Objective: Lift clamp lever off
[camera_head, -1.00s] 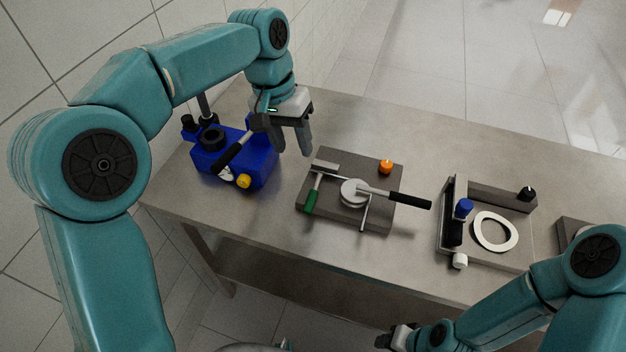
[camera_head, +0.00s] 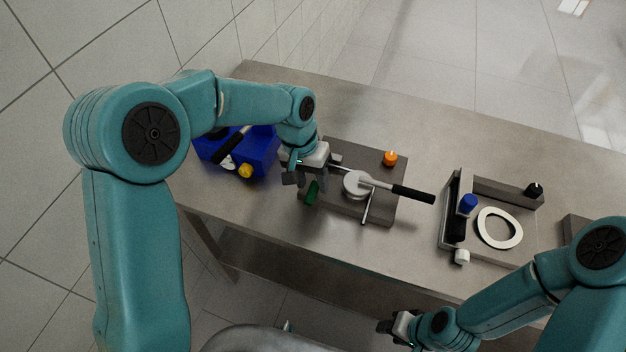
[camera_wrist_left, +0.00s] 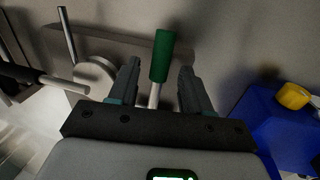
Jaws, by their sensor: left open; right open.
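A grey clamp plate (camera_head: 340,148) lies on the bench with a lever with a green handle (camera_head: 312,193) at its left. A round silver disc piece (camera_head: 354,187) and a lever with a black handle (camera_head: 412,194) sit on the same plate. My left gripper (camera_head: 309,183) is open over the green handle. In the left wrist view the green handle (camera_wrist_left: 161,55) shows between the two spread fingers (camera_wrist_left: 158,82), with no visible grip on it. My right gripper (camera_head: 390,328) is open and empty, low in front of the bench edge.
A blue box (camera_head: 255,160) with a yellow knob (camera_head: 245,171) stands left of the plate, partly behind my left arm. An orange knob (camera_head: 390,157) is on the plate's far corner. A fixture with a white ring (camera_head: 517,238) lies to the right.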

